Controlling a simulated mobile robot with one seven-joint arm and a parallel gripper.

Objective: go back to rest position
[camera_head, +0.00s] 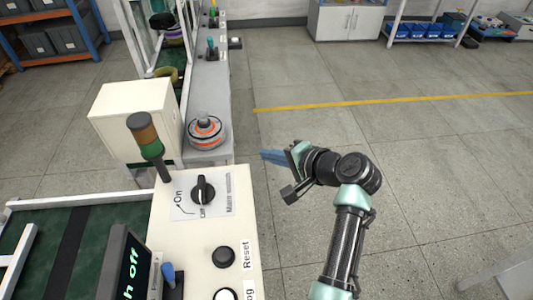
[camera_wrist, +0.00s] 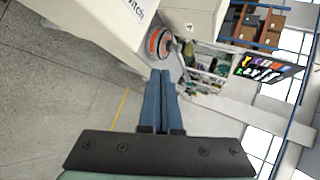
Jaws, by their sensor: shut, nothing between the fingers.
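My gripper (camera_head: 266,156) is at the centre of the head view, over open floor just right of the conveyor end. Its blue fingers are closed together with nothing between them. In the wrist view the fingers (camera_wrist: 160,75) point up the picture, side by side. The arm reaches up from the bottom right and bends at the wrist. The hub motor (camera_head: 205,131), grey with orange bands, sits on the end of the grey conveyor, left of my gripper and apart from it. It also shows beyond the fingertips in the wrist view (camera_wrist: 158,42).
A control panel (camera_head: 183,240) with a black On/Off main switch (camera_head: 203,190) and round buttons stands at lower left. A signal lamp (camera_head: 147,135) rises beside it. A white box (camera_head: 130,115) stands left of the conveyor.

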